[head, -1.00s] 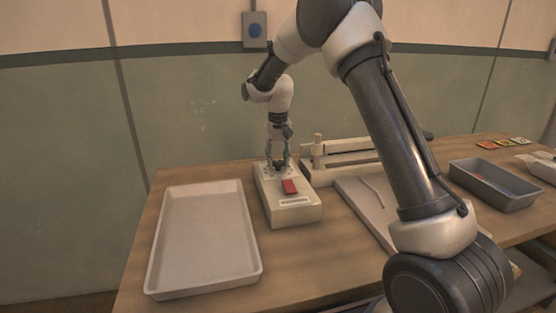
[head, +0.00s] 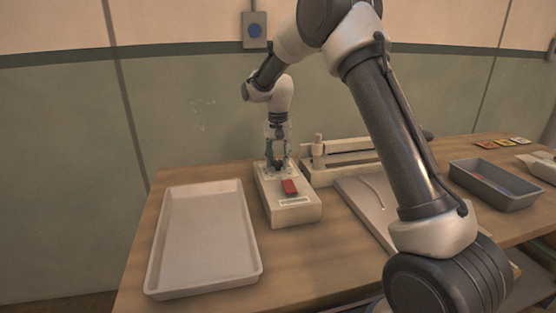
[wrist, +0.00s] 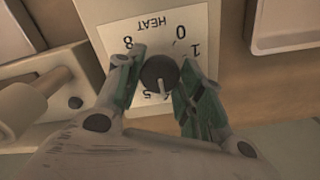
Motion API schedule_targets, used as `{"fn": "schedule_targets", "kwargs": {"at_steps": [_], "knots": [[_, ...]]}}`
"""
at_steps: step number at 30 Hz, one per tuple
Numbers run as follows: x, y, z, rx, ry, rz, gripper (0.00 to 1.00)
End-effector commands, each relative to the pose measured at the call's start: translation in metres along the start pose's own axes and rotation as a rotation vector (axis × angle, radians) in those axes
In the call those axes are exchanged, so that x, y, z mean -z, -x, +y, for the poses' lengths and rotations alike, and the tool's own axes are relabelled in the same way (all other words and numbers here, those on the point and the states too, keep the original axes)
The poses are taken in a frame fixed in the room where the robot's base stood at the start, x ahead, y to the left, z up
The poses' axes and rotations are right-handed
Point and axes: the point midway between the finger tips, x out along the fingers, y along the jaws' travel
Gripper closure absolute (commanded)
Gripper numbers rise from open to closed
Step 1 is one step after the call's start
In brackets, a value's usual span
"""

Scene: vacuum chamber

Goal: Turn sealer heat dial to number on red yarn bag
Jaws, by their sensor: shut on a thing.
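The sealer control box (head: 288,211) sits on the bench, cream-coloured with a red switch (head: 290,187). My gripper (head: 277,162) points down over its far end. In the wrist view my gripper (wrist: 161,70) is shut on the dark round heat dial (wrist: 159,74), one finger on each side. The dial's pale pointer mark faces down in the picture, close to the 5. The word HEAT and the numbers 8, 0 and 1 also show; other numbers are hidden by the fingers. Small packets (head: 502,143) lie far right; no number on them is readable.
A large pale tray (head: 205,285) stands left of the box. The sealer bar with its post (head: 318,150) stands close on the right. A grey bin (head: 492,195) and a white tray lie further right.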

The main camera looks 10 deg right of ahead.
Motion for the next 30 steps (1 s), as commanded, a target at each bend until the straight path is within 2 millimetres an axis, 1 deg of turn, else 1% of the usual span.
{"fn": "schedule_targets", "kwargs": {"at_steps": [5, 6, 9, 17, 20, 23, 26, 30], "knots": [[0.001, 0.001, -0.001, 0.002, 0.001, 0.003, 0.86], [0.001, 0.001, -0.001, 0.002, 0.001, 0.003, 0.57], [0.001, 0.001, 0.000, 0.002, 0.001, 0.003, 0.40], [0.000, 0.001, 0.000, 0.001, 0.002, 0.001, 0.40], [0.001, 0.003, 0.000, 0.001, 0.002, 0.002, 0.40], [0.001, 0.014, -0.001, 0.003, 0.002, 0.003, 0.40], [0.001, 0.033, -0.001, 0.003, 0.002, 0.004, 0.40], [0.001, 0.066, -0.001, 0.004, 0.002, 0.005, 0.40]]}}
